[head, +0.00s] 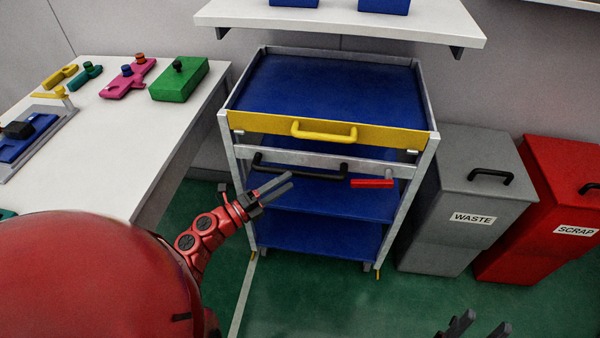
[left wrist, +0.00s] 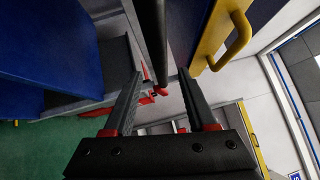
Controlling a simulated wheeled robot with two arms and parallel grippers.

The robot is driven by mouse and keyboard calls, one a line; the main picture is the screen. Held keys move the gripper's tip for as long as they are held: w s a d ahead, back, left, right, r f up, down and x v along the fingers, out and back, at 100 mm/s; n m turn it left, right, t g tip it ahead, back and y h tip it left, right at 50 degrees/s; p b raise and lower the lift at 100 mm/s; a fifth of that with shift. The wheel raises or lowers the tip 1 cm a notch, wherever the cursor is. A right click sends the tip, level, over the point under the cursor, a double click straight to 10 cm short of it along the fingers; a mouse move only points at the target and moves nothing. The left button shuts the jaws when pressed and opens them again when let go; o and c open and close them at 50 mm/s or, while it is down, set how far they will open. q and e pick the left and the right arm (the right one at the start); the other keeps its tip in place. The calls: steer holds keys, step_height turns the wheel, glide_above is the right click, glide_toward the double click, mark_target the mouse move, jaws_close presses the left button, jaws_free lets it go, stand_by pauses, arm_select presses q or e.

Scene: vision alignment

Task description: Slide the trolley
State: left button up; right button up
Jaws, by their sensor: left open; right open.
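The trolley (head: 431,120) stands ahead against the wall, with a grey metal frame and blue shelves. Its yellow front panel (head: 375,135) carries a yellow handle (head: 324,131). Below runs a black bar handle (head: 330,174), with a red lever (head: 372,184) at its right. My left gripper (head: 290,182) is open and empty at the left part of the black bar. In the left wrist view the black bar (left wrist: 154,35) shows between my open fingers (left wrist: 162,74); I cannot tell its exact depth between them. My right gripper (head: 480,326) is open at the bottom edge, away from the trolley.
A grey waste bin (head: 465,190) and a red scrap bin (head: 555,185) stand close to the trolley's right. A white table (head: 150,130) with coloured parts stands at left. A white shelf (head: 340,22) hangs above. Green floor in front is free.

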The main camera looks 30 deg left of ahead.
mark_target(300, 174)
arm_select(q)
steer(key=x, duration=0.5)
steer(key=shift+w+d, duration=0.2)
steer(key=shift+w, duration=0.1)
jaws_close()
stand_by(1.1)
